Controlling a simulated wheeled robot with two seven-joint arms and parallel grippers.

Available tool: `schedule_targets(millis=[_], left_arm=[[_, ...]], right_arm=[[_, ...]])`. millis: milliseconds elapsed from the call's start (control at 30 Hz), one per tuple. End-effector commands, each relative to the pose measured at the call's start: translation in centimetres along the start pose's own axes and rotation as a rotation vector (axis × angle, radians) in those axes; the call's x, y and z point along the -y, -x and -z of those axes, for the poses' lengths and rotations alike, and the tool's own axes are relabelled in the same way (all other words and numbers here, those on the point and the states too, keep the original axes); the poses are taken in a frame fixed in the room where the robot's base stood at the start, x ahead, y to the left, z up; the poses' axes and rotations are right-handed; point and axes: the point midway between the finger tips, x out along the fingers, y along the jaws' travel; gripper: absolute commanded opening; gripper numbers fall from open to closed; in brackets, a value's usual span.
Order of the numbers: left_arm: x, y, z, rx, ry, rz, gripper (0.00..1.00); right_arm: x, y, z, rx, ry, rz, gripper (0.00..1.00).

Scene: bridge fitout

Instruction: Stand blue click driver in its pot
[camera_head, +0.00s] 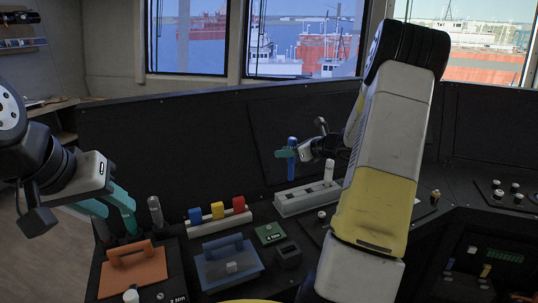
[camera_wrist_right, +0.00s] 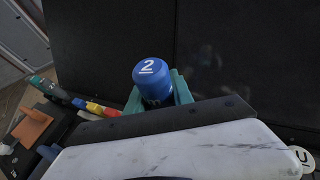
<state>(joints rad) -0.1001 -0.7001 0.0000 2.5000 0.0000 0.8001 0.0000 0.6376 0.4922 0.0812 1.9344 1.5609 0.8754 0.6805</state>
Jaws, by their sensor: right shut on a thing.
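The blue click driver (camera_head: 291,165) is upright in the air in front of the dark panel. My right gripper (camera_head: 287,153) is shut on it; its teal fingers grip the driver's upper part. In the right wrist view the driver's blue cap (camera_wrist_right: 150,70), marked 2, shows between the teal fingers. Its lower end is clear of the console in the head view. A small dark square holder (camera_head: 288,255) stands on the console below; I cannot tell whether it is the driver's pot. My left gripper (camera_head: 115,212) is open and empty above the left side of the console.
An orange handled block (camera_head: 134,270) and a blue handled block (camera_head: 228,262) sit on the console. Behind them is a white rack (camera_head: 220,226) with blue, yellow and red pieces. A white holder (camera_head: 305,199) stands below the driver. A grey-topped post (camera_head: 156,211) stands near my left gripper.

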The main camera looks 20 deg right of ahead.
Motion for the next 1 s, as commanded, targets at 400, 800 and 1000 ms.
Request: schedule_targets(millis=[400,800,1000], left_arm=[[0.0,0.0,0.0,0.000,0.000,0.000,0.36],[0.0,0.0,0.0,0.000,0.000,0.000,0.36],[0.0,0.0,0.0,0.000,0.000,0.000,0.36]], right_arm=[[-0.1,-0.7,1.5,0.001,-0.003,-0.002,0.00],[-0.1,-2.2,5.2,0.001,-0.001,-0.002,0.00],[0.0,-2.5,5.8,0.002,-0.001,-0.001,0.00]])
